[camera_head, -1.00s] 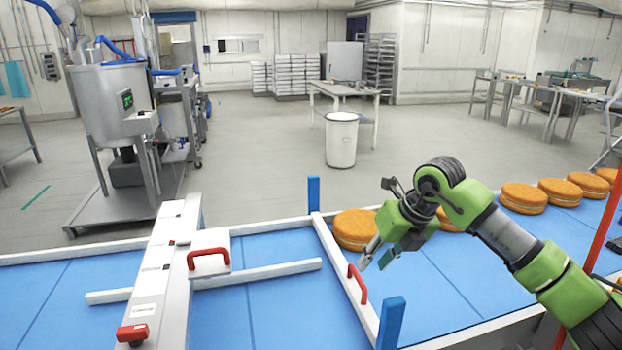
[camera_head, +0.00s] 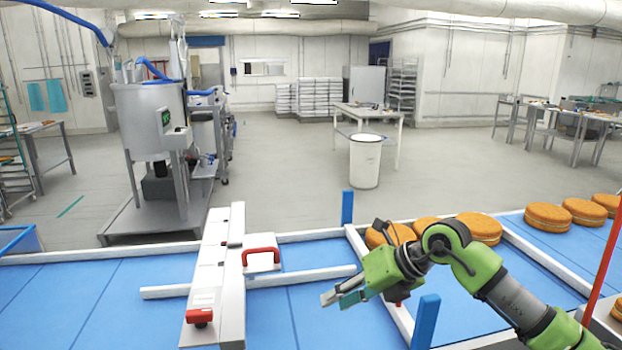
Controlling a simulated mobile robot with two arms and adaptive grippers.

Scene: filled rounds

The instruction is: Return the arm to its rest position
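My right arm (camera_head: 510,300), green and grey, comes in from the lower right. Its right gripper (camera_head: 341,298) points left and down over the blue belt, in front of the white cross rail (camera_head: 402,322). Its two fingertips, one pale and one teal, show close together with nothing visible between them; the angle hides whether a gap is there. The gripper and wrist hide part of the cross rail. My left arm and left gripper are not in view.
Several orange-brown filled rounds lie along the belt (camera_head: 70,295), one (camera_head: 385,236) behind my wrist. A white divider with a red handle (camera_head: 262,256) stands left of the gripper. Blue posts (camera_head: 347,207) (camera_head: 425,320) and a red pole (camera_head: 606,250) stand near the arm.

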